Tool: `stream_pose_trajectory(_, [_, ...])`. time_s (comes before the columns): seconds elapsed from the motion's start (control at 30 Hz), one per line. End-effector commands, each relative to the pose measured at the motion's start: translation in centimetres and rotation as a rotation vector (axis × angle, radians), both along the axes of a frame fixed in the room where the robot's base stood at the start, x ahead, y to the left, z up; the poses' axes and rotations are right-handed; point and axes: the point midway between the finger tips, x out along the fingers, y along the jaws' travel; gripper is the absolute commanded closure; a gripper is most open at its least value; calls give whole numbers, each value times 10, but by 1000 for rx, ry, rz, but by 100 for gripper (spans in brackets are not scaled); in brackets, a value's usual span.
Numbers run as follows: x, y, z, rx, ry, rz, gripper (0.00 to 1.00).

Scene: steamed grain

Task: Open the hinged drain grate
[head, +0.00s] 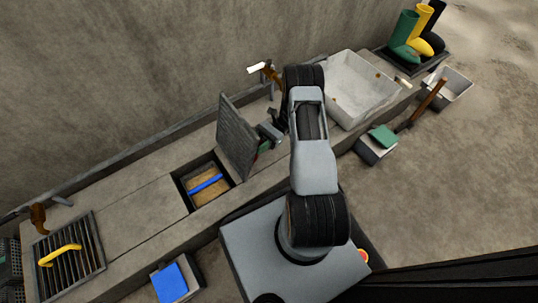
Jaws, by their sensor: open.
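A grey panel (236,137), which looks like the hinged grate, stands raised and nearly upright at the right edge of a square opening (203,182) in the long stone bench. Inside the opening are a tan surface and a blue bar (206,184). My gripper (268,133) is open, just to the right of the raised panel. Its fingertips are small and partly hidden, and I cannot tell if they touch the panel.
A white basin (362,90) sits in the bench to the right, with a tap (268,71) behind my arm. A box with a blue top (171,281), a green-topped box (381,139) and a grey bin (456,84) stand on the floor. Boots (405,38) stand at the far right.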

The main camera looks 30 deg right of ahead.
Motion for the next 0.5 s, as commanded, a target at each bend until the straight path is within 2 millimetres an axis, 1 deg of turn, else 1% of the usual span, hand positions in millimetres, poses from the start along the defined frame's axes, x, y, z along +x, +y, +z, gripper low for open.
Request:
stream_pose_trajectory(0.03, [-6,0,18,2,2,-1,54])
stream_pose_trajectory(0.17, [-28,1,45,2,3,0,52])
stream_pose_trajectory(0.23, [-41,2,59,4,4,3,33])
stream_pose_trajectory(0.27, [-46,2,64,5,4,3,32])
stream_pose_trajectory(0.3, [-52,2,72,5,4,3,54])
stream_pose_trajectory(0.5, [-93,5,86,4,6,0,54])
